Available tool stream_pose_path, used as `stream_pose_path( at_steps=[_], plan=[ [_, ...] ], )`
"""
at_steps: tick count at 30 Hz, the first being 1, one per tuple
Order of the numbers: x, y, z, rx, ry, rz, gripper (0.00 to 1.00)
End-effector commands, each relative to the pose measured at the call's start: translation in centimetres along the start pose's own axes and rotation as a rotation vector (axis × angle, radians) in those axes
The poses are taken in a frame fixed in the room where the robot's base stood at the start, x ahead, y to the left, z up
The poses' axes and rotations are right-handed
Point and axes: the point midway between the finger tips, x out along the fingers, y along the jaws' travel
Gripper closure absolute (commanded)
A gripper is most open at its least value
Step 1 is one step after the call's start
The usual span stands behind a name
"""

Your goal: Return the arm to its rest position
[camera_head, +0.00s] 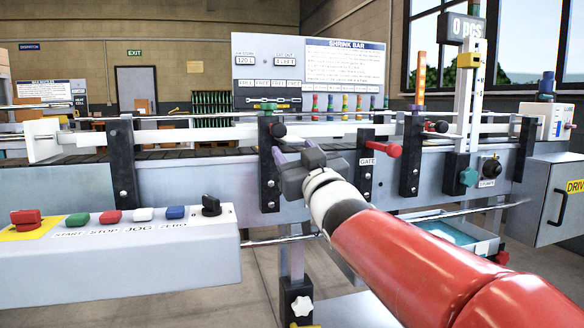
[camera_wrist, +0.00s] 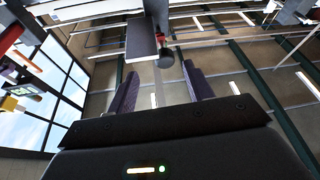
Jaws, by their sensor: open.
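My gripper (camera_head: 297,154) is at the front of the conveyor machine (camera_head: 75,190) in the head view, on the end of my red and white arm. It is close to a black bracket (camera_head: 269,185) with a dark round knob (camera_head: 278,130). In the wrist view my gripper (camera_wrist: 158,90) shows two purple-grey fingers spread apart with nothing between them. A dark knob (camera_wrist: 165,58) on a post shows just beyond the fingertips. I cannot tell whether the fingers touch anything.
A control box (camera_head: 120,265) with coloured buttons juts out at lower left. A red-knobbed gate lever (camera_head: 394,150) is right of my gripper. A drive cabinet (camera_head: 545,205) stands at far right, and a blue-lined tray (camera_head: 445,232) is below. The SHRINK BAR board (camera_head: 270,55) rises behind.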

Motion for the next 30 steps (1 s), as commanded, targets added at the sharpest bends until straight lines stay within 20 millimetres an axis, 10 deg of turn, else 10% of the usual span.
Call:
stream_pose_path(
  at_steps=[5, 11, 18, 24, 30],
  plan=[
    [-5.8, 2.6, 3.9, -0.012, -0.293, 0.134, 0.48],
    [-19.1, 4.6, 11.1, 0.05, -0.777, 0.287, 0.48],
    [-34.2, 2.2, 16.6, 0.194, -1.233, 0.315, 0.48],
    [-40.2, 0.1, 18.1, 0.272, -1.411, 0.285, 0.48],
    [-41.1, -0.3, 18.3, 0.282, -1.439, 0.278, 0.48]
  ],
)
